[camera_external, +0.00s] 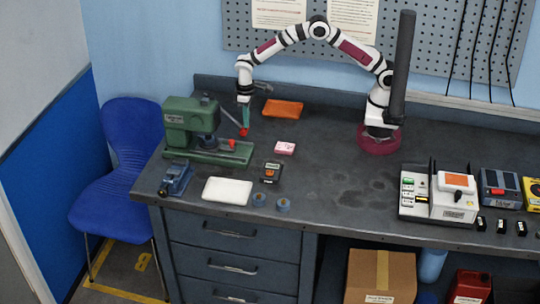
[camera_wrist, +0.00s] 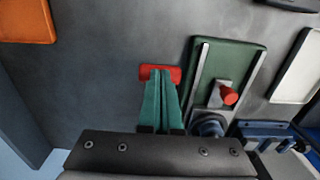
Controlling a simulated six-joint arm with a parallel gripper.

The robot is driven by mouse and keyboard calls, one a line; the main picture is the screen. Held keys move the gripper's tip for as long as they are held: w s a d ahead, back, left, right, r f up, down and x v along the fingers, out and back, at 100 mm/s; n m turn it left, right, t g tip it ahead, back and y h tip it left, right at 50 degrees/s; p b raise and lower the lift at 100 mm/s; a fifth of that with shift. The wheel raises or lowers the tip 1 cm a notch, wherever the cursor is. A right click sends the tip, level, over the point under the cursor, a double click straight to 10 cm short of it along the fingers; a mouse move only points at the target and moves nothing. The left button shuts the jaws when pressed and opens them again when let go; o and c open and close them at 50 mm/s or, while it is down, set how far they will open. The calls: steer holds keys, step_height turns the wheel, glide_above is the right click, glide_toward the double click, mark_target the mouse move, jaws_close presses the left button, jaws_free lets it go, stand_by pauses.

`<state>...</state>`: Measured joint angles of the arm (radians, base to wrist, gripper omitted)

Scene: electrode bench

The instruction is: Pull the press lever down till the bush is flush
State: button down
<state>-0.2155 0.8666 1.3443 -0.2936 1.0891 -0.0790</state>
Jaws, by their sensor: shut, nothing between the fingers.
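The green press (camera_external: 190,125) stands at the left end of the bench. Its thin lever slopes down to the right and ends in a red grip (camera_external: 244,132), which shows as a red bar in the wrist view (camera_wrist: 146,72). My gripper (camera_external: 244,122) points down with its teal fingers shut and empty. Its fingertips (camera_wrist: 162,72) are right over or against the red grip; I cannot tell whether they touch. The press's green base also shows in the wrist view (camera_wrist: 235,60). I cannot make out the bush or how deep it sits.
A small red knob (camera_wrist: 228,95) sits on the press base. An orange cloth (camera_external: 283,109), pink pad (camera_external: 285,148), small meter (camera_external: 270,172), white tray (camera_external: 227,191) and blue vise (camera_external: 175,179) lie around the press. The bench middle is clear.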

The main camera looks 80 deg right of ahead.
steer(key=shift+s+f, duration=0.15)
stand_by(0.3)
steer(key=r, duration=0.1)
steer(key=s+r, duration=0.1)
steer(key=r, duration=0.1)
steer(key=s+r, duration=0.1)
steer(key=shift+s+r, duration=0.2)
steer(key=shift+s, duration=0.05)
steer(key=r, duration=0.2)
steer(key=s+r, duration=0.1)
steer(key=r, duration=0.2)
steer(key=shift+s, duration=0.2)
steer(key=shift+r, duration=2.55)
